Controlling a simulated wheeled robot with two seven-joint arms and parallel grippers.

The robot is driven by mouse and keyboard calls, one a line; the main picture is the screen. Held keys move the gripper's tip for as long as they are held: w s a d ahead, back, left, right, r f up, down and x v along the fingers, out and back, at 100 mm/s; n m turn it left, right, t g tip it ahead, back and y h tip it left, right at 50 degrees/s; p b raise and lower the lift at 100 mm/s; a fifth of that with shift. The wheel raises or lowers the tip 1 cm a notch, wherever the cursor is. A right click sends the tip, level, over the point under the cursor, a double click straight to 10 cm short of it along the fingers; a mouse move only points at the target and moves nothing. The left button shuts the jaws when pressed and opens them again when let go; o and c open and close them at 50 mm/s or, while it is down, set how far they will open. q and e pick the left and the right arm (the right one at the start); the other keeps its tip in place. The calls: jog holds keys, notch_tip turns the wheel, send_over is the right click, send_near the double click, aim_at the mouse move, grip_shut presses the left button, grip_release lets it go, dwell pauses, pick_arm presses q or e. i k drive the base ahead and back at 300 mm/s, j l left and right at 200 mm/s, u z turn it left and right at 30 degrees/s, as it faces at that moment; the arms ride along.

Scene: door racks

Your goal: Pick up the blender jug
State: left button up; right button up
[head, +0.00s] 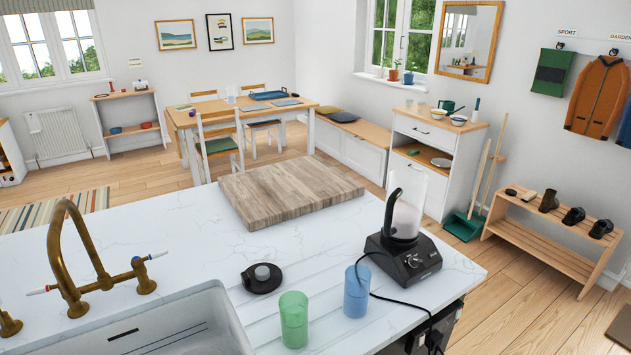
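The blender jug (407,204) is a clear, frosted-looking jug with a black handle. It stands upright on the black blender base (403,260) near the right end of the white marble counter. The handle is on the jug's left side. A round black piece with a grey knob, which looks like the blender lid (262,278), lies on the counter to the left of the base. Neither of my grippers shows in the head view.
A green cup (294,319) and a blue cup (357,291) stand in front of the blender. A black cord runs from the base over the counter edge. A thick wooden board (290,190) lies behind. A sink (165,325) and brass tap (75,260) are at the left.

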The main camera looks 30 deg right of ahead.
aim_at(408, 188)
jog(key=z, duration=1.6)
